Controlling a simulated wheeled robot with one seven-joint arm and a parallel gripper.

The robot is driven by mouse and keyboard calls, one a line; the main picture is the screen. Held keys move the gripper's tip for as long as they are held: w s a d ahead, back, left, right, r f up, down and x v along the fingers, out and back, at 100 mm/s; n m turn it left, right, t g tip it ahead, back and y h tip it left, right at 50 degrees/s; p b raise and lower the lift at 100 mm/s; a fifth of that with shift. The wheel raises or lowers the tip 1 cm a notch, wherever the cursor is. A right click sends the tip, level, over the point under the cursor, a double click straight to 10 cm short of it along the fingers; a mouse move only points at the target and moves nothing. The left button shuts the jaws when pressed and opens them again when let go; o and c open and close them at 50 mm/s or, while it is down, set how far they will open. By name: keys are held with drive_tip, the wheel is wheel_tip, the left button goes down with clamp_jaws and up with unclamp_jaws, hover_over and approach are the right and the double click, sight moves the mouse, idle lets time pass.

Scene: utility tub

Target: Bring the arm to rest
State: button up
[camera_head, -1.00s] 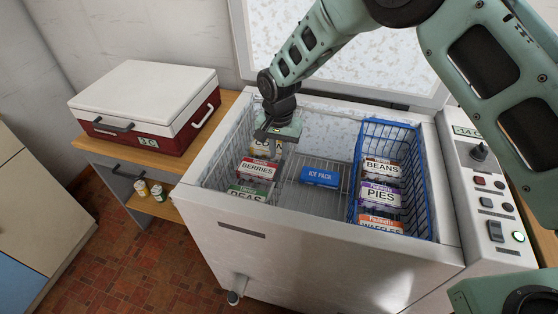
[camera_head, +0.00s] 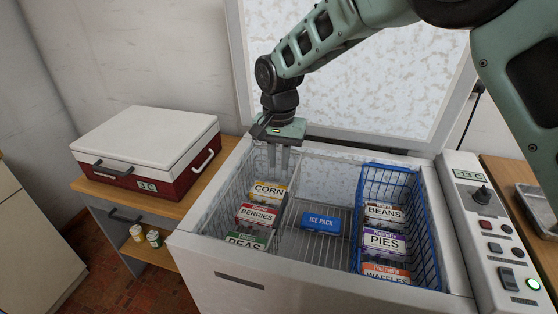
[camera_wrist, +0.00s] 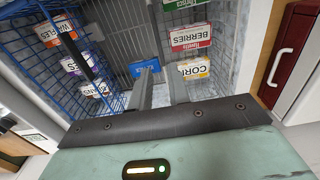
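My gripper (camera_head: 279,168) hangs above the left back of the open chest freezer (camera_head: 232,270), fingers pointing down. Its fingers (camera_wrist: 160,72) show apart in the wrist view with nothing between them. Below it, a yellow-and-white corn box (camera_head: 269,190) stands at the back of the left row, clear of the fingers. The red berries box (camera_head: 257,215) and the green peas box (camera_head: 246,239) are in front of it. My arm reaches in from the upper right.
A blue ice pack (camera_head: 320,223) lies on the freezer's middle floor. A blue wire basket (camera_head: 430,230) at right holds beans, pies and waffles boxes. The raised lid (camera_head: 360,90) stands behind. A closed red-and-white cooler (camera_head: 150,140) sits on the left bench.

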drive_tip(key=s+d+r+n, duration=0.2)
drive_tip(key=s+r+n, duration=0.1)
drive_tip(key=s, duration=0.5)
drive_tip(key=s+d+r+n+y, duration=0.1)
drive_tip(key=s+d+r+n, duration=0.1)
drive_tip(key=s, duration=0.5)
drive_tip(key=s+d+r+n, duration=0.2)
drive_tip(key=s+r+n, duration=0.1)
drive_tip(key=s, duration=0.5)
drive_tip(key=s+d+f+n, duration=0.1)
drive_tip(key=s+d+n, duration=0.2)
drive_tip(key=s+d, duration=0.3)
drive_tip(key=s, duration=0.3)
drive_tip(key=shift+s+f, duration=0.2)
drive_tip(key=shift+s, duration=0.1)
drive_tip(key=shift+r, duration=0.1)
